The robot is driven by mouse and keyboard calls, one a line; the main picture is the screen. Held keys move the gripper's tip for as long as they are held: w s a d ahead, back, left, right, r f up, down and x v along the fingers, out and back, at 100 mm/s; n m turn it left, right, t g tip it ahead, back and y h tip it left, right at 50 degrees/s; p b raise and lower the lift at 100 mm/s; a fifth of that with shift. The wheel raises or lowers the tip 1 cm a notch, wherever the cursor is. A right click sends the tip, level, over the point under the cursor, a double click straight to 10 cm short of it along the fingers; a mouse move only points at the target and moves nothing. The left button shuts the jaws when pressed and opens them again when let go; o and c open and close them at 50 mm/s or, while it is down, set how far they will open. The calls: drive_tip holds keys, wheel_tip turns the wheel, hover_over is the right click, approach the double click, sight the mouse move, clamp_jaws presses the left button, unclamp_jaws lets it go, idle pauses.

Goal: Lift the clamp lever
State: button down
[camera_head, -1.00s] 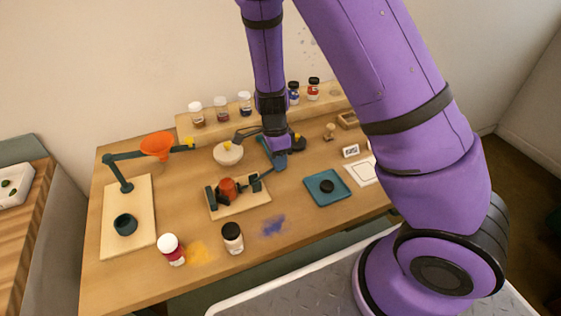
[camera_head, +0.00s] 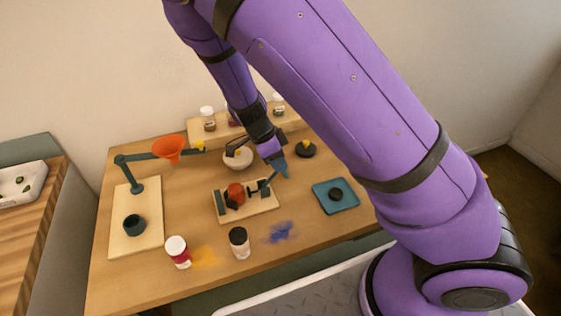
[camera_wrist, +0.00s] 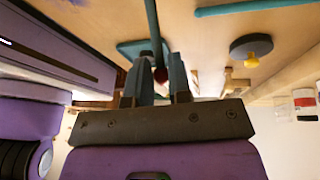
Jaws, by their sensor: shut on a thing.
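The clamp stands on a pale wooden board (camera_head: 262,206) in the middle of the table, with an orange-red piece (camera_head: 236,191) between its dark jaws. My gripper (camera_head: 283,169) is at the upper right of that board, low over the table. In the wrist view my gripper (camera_wrist: 161,80) has its two fingers on either side of the clamp lever (camera_wrist: 153,28), a teal rod with a dark red knob at its end. The gripper is shut on the lever near that knob. The exact contact is partly hidden by the fingers.
A teal tray (camera_head: 323,191) with a black piece lies right of the clamp. A black disc with a yellow knob (camera_head: 305,151) and a pale bowl (camera_head: 240,164) stand behind. Two jars (camera_head: 239,243) (camera_head: 178,252) stand in front.

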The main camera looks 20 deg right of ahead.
drive_tip(key=shift+a, duration=0.35)
drive_tip(key=c, duration=1.2)
unclamp_jaws()
drive_tip(key=shift+a, duration=0.1)
drive_tip(key=shift+o, duration=0.2)
drive_tip(key=shift+r, duration=0.25)
drive_tip(key=v, duration=1)
drive_tip(key=shift+r, duration=0.15)
